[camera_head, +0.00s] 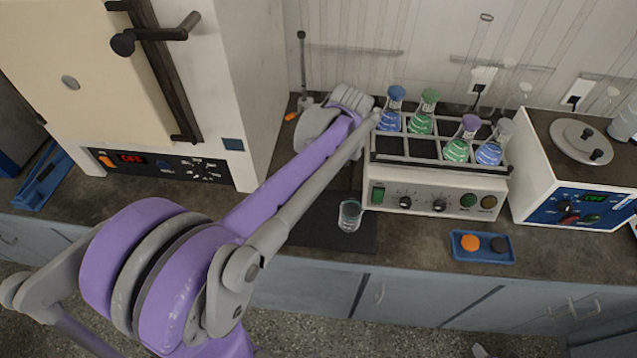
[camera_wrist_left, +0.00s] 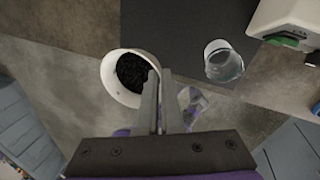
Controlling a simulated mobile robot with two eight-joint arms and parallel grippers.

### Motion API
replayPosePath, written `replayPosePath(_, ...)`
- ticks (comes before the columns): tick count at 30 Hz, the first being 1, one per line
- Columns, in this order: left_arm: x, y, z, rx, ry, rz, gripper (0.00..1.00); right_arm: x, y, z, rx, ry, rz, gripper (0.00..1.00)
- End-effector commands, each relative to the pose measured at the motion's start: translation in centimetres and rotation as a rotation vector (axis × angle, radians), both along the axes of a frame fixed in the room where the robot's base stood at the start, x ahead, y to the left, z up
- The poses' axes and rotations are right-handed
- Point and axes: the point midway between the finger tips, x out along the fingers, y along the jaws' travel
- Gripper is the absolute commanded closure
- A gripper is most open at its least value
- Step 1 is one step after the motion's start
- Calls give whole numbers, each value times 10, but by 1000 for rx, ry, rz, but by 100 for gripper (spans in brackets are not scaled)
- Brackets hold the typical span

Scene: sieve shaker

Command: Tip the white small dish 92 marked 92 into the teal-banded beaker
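A white small dish (camera_wrist_left: 108,78) holding black grains shows in the left wrist view; no number on it is readable. My left gripper (camera_wrist_left: 160,72) has its two narrow fingers close together at the dish's right rim and appears shut on its wall. The dish looks nearly level. A clear glass beaker (camera_wrist_left: 222,62) stands upright to the right of the dish, apart from it; a faint teal tint shows. It also shows in the head view (camera_head: 350,215). There, my left arm hides the dish and its fingertips. My right gripper is not in view.
The beaker stands on a dark mat (camera_head: 325,237). A shaker (camera_head: 437,185) with several coloured flasks is to its right, then a blue tray (camera_head: 482,255) with orange and black items and a hotplate box (camera_head: 575,180). An oven (camera_head: 215,90) stands left.

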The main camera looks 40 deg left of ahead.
Motion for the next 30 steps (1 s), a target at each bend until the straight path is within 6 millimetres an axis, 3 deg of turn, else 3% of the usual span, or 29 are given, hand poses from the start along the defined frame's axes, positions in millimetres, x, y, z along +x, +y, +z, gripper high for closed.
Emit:
replayPosePath(3,3,-2,13,0,-3,-13,100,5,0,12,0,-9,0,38)
replayPosePath(27,65,-54,9,7,-3,-533,100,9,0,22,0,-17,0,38)
replayPosePath(30,63,-56,-7,101,24,-533,100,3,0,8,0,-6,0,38)
